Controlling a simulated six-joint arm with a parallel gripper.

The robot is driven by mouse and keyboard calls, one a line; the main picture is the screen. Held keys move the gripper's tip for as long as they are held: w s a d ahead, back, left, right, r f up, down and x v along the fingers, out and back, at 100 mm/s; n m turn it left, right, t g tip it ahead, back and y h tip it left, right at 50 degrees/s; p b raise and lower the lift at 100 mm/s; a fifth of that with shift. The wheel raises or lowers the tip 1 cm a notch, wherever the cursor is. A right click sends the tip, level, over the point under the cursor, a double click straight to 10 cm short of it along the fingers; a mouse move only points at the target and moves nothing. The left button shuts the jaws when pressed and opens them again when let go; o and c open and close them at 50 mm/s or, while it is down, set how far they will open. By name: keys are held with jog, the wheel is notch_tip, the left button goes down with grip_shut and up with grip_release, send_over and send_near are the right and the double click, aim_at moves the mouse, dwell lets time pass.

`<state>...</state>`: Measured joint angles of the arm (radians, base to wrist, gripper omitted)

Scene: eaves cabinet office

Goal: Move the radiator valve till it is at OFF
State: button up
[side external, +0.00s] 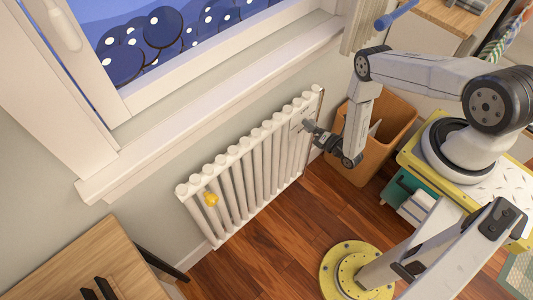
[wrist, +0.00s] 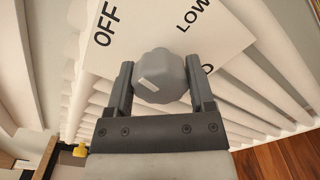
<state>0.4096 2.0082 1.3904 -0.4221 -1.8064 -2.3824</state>
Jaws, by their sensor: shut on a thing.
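The radiator valve is a grey faceted knob (wrist: 163,72) with a white mark on its lower left part, in the wrist view. Behind it is a white plate (wrist: 140,22) printed with OFF at upper left and LOW at upper right; another label at right is mostly hidden by my finger. The mark lies toward the left and slightly down, apart from the OFF lettering. My gripper (wrist: 160,64) is shut on the knob, one finger on each side. In the side view my gripper (side external: 309,126) is at the radiator's right end; the knob is hard to make out there.
The white radiator (side external: 245,170) stands under the window sill (side external: 210,110). A yellow object (side external: 211,199) is on its left end. A brown bin (side external: 375,150) stands close beside my wrist. The wooden floor (side external: 265,245) in front is mostly clear.

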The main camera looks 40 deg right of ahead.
jog(key=shift+s+n, duration=0.1)
jog(key=shift+n, duration=1.4)
jog(key=o, duration=1.2)
jog(key=shift+s, duration=0.1)
jog(key=shift+s, duration=3.8)
